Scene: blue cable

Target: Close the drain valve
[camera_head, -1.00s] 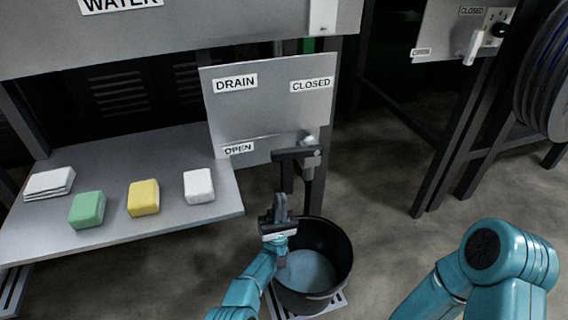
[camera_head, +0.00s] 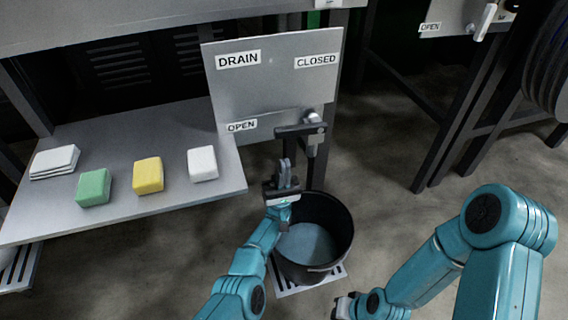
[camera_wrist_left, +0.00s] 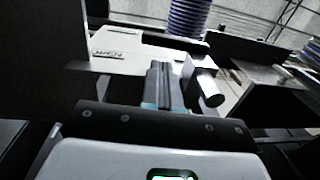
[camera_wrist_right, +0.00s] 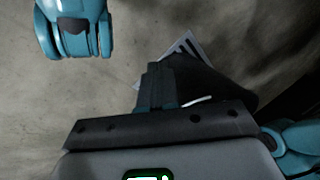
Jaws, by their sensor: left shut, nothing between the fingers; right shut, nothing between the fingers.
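The drain panel (camera_head: 270,90) carries a DRAIN label, a CLOSED label (camera_head: 317,61) at upper right and an OPEN label (camera_head: 242,126) at lower left. The drain valve (camera_head: 300,131) is a dark horizontal fitting below the panel's lower right, with a light round knob above it. A grey part hangs from its right end; I cannot tell whether it is the lever. My left gripper (camera_head: 285,174) is shut and empty, just below and in front of the valve. In the left wrist view a grey cylinder (camera_wrist_left: 206,86) is right of its fingers. My right gripper (camera_head: 343,306) is shut, low and away from the valve.
A black bucket (camera_head: 342,230) stands under the valve on a floor grate. A shelf (camera_head: 130,205) at left holds a green sponge (camera_head: 94,187), a yellow sponge (camera_head: 148,175), a white block (camera_head: 202,163) and folded cloths (camera_head: 54,161). Another stand and a hose reel are at right.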

